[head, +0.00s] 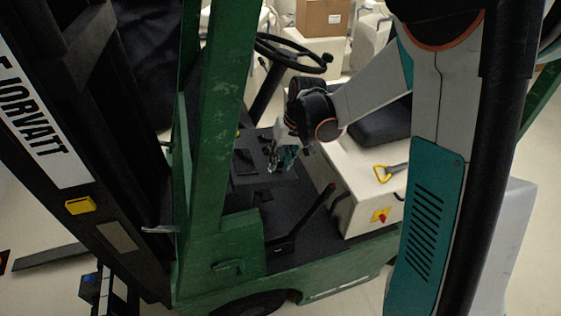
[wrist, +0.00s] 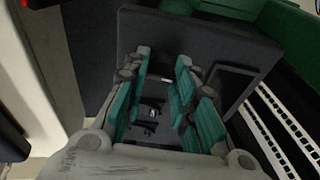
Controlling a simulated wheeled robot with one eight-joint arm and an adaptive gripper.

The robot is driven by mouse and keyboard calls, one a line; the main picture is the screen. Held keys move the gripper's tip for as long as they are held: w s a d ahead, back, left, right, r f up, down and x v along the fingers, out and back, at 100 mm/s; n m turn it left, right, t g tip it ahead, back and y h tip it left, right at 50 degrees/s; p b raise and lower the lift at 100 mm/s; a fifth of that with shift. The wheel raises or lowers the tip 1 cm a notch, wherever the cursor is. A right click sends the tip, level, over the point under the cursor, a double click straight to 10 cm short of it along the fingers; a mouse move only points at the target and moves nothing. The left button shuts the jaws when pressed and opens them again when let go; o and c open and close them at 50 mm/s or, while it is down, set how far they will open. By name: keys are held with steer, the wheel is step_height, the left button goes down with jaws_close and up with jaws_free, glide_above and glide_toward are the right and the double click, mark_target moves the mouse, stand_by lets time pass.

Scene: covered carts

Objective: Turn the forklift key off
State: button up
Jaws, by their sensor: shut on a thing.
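My gripper (head: 283,160) reaches into the green forklift (head: 218,110), over the dark console below the steering wheel (head: 292,52). In the wrist view, its teal-padded fingers (wrist: 163,75) point at the dark panel (wrist: 185,40). A small dark key-like piece with a light spot (wrist: 152,112) shows between the fingers, and I take it to be the forklift key. My gripper is shut on it, though the contact is hard to make out. The key's turn angle cannot be read. In the head view the key is hidden by my gripper.
A white seat box with a red-and-yellow switch (head: 381,215) and a yellow-handled lever (head: 383,173) stands right of my gripper. A black lever (head: 318,207) rises from the floor. The green mast post stands close at left. A cardboard box (head: 323,17) is behind.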

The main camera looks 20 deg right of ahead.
steer(key=shift+n, duration=0.3)
steer(key=o, duration=1.1)
steer(key=shift+c, duration=0.2)
steer(key=v, duration=1.2)
steer(key=shift+w, duration=0.1)
